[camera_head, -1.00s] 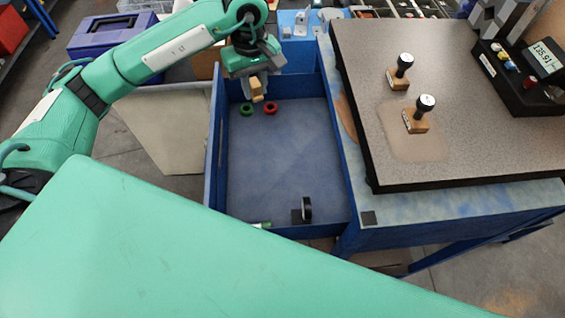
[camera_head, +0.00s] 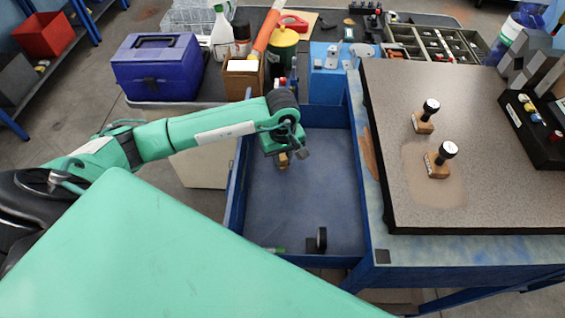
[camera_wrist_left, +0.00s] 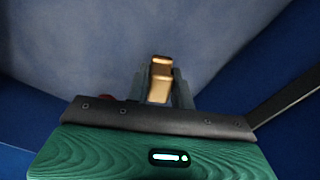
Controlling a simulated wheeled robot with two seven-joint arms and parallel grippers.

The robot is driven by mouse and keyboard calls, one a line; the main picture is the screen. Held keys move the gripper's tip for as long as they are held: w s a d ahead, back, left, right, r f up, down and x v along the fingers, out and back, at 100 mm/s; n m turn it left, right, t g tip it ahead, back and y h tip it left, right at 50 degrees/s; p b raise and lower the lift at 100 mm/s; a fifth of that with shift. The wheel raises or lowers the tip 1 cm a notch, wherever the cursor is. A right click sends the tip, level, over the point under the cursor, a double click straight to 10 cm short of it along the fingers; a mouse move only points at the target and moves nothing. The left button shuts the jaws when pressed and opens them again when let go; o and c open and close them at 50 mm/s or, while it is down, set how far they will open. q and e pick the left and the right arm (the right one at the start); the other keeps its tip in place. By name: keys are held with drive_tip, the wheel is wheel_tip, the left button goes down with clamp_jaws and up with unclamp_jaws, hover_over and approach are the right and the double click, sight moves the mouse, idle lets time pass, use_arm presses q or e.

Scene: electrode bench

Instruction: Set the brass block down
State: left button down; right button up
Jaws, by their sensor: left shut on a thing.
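The brass block (camera_head: 283,161) is in my left gripper (camera_head: 283,155), which is over the far part of a blue open drawer or tray (camera_head: 310,195). In the left wrist view the block (camera_wrist_left: 160,80) stands out between the two grey fingers of my left gripper (camera_wrist_left: 160,90). The blue-grey floor shows behind it. I cannot tell whether the block touches that floor. My right gripper is not in view.
A black upright piece (camera_head: 321,238) stands at the tray's near end; its middle is clear. A blue toolbox (camera_head: 157,68) is at back left.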

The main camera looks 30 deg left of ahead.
sight(283, 165)
use_arm(q)
wheel_tip(283, 165, down, 3)
drive_tip(key=shift+r, duration=0.15)
drive_tip(key=shift+f, duration=0.4)
drive_tip(key=c, duration=1.2)
unclamp_jaws()
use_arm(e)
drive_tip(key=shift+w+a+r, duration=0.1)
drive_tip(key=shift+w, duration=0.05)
